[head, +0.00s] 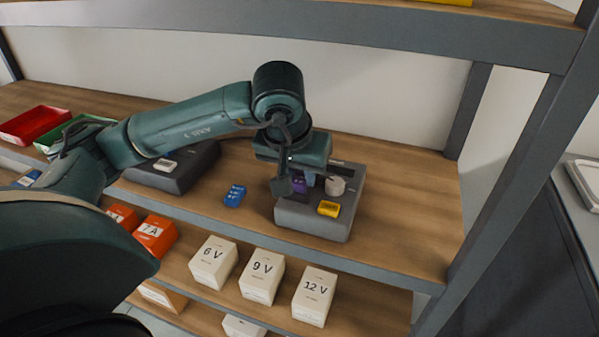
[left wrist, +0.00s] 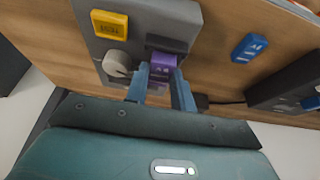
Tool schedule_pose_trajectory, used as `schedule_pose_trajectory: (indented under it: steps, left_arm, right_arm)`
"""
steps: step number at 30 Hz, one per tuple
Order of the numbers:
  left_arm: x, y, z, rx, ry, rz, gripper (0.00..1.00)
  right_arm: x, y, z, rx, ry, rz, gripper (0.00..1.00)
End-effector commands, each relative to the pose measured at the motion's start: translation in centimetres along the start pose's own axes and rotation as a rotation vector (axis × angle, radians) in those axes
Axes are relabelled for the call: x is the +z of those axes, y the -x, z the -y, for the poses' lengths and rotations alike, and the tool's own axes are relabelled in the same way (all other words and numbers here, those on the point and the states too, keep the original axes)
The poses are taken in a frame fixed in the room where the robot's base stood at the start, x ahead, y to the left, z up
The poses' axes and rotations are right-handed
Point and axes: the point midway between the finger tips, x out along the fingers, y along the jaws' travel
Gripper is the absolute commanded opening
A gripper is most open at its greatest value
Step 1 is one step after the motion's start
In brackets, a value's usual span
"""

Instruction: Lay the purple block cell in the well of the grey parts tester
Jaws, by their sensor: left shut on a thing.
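The purple block cell (head: 299,186) is between the fingertips of my left gripper (head: 305,181), which is shut on it. In the left wrist view the purple cell (left wrist: 163,64) shows between the two blue fingers of the left gripper (left wrist: 160,72). The grey parts tester (head: 312,222) is on the shelf directly below the gripper. In the left wrist view the cell overlaps a dark recess (left wrist: 167,44) in the tester (left wrist: 143,18). I cannot tell whether the cell touches its floor. My right gripper is not in view.
The tester carries a yellow block (head: 329,208) and a pale round knob (head: 336,186) close to the fingers. A blue block (head: 235,195) lies left of it. A darker device (head: 174,173) stands farther left. White voltage boxes (head: 262,277) line the lower shelf.

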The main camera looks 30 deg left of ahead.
Motion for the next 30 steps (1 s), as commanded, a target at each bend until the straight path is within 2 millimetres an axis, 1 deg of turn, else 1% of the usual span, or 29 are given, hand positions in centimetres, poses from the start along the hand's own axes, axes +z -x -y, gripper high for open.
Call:
schedule_pose_trajectory:
  steps: [11,12,18,21,30]
  left_arm:
    - [-0.02,0.00,-0.01,0.000,0.000,-0.001,0.02]
    - [-0.02,0.00,-0.01,0.000,0.000,-0.001,0.26]
    - [-0.01,-0.01,-0.01,0.000,0.000,-0.001,0.43]
    - [-0.01,-0.01,0.00,0.000,0.000,-0.001,0.50]
    - [-0.08,0.16,0.00,0.000,0.000,0.000,0.50]
  right_arm:
    - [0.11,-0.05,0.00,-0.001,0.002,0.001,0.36]
    - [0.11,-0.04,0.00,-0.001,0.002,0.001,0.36]
    - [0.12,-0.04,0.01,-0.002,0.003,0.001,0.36]
    - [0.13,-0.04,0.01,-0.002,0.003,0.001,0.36]
    - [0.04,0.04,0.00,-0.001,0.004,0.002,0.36]
